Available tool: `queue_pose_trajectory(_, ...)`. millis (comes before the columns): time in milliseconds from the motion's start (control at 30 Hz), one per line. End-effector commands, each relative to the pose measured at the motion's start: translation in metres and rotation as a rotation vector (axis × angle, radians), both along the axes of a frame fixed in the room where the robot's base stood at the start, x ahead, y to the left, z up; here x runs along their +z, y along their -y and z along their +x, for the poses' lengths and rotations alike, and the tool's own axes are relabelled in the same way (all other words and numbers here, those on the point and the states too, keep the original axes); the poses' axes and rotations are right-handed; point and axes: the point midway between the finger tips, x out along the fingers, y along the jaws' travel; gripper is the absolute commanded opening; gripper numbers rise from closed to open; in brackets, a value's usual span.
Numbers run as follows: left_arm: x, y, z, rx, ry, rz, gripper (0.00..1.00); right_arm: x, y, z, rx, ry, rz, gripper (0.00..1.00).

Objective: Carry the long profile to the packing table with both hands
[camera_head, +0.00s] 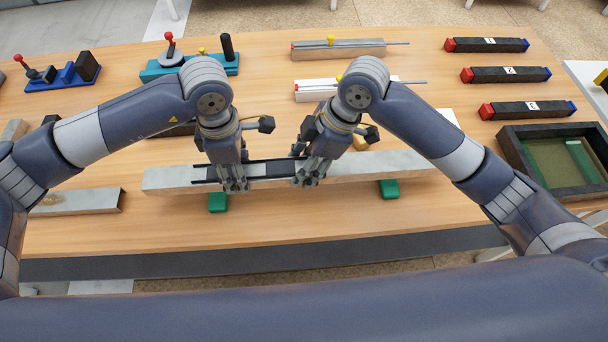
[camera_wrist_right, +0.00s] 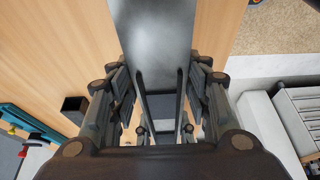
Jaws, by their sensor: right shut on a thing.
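The long profile (camera_head: 390,164) is a pale grey bar lying left to right near the table's front, with a dark section on it between my grippers. Two green blocks (camera_head: 218,202) (camera_head: 389,189) show at its front edge, seemingly under it. My right gripper (camera_head: 309,180) is shut on the profile right of its middle. In the right wrist view the profile (camera_wrist_right: 153,30) runs between the fingers (camera_wrist_right: 160,125). My left gripper (camera_head: 234,182) is at the profile left of the middle, fingers pointing down; its grip is hidden. The packing table cannot be made out for certain.
A black tray with a green inside (camera_head: 512,150) stands at the right edge. Several black bars with red and blue ends (camera_head: 505,75) lie behind it. A teal fixture (camera_head: 150,72) and a blue fixture (camera_head: 68,76) stand at the back left. A shorter grey bar (camera_head: 80,201) lies left.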

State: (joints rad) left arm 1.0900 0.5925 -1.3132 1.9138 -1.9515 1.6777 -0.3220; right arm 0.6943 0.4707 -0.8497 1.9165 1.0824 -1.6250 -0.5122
Motion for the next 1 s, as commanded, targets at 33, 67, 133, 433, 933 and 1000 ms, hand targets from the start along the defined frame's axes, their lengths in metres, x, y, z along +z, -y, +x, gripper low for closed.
queue_pose_trajectory(33,0.002,0.001,0.0,0.001,0.001,-0.002,0.0,0.002,0.0,0.001,-0.002,0.001,0.001,0.0)
queue_pose_trajectory(67,0.002,0.001,0.0,0.001,0.001,-0.002,0.0,0.002,0.0,0.001,-0.002,0.001,0.001,0.0)
queue_pose_trajectory(133,0.002,0.001,0.0,0.001,0.001,-0.002,0.0,0.002,0.0,0.001,-0.002,0.001,0.002,0.0)
queue_pose_trajectory(433,0.002,0.001,0.0,0.001,0.001,-0.002,0.0,0.002,0.0,0.001,-0.002,0.001,0.002,0.0)
queue_pose_trajectory(933,0.018,0.001,0.004,0.001,0.004,-0.004,0.0,0.018,0.0,0.004,-0.002,0.005,0.002,0.0)
queue_pose_trajectory(1000,0.026,0.001,0.005,0.001,0.005,-0.003,0.0,0.026,-0.001,0.005,-0.001,0.005,0.002,0.0)
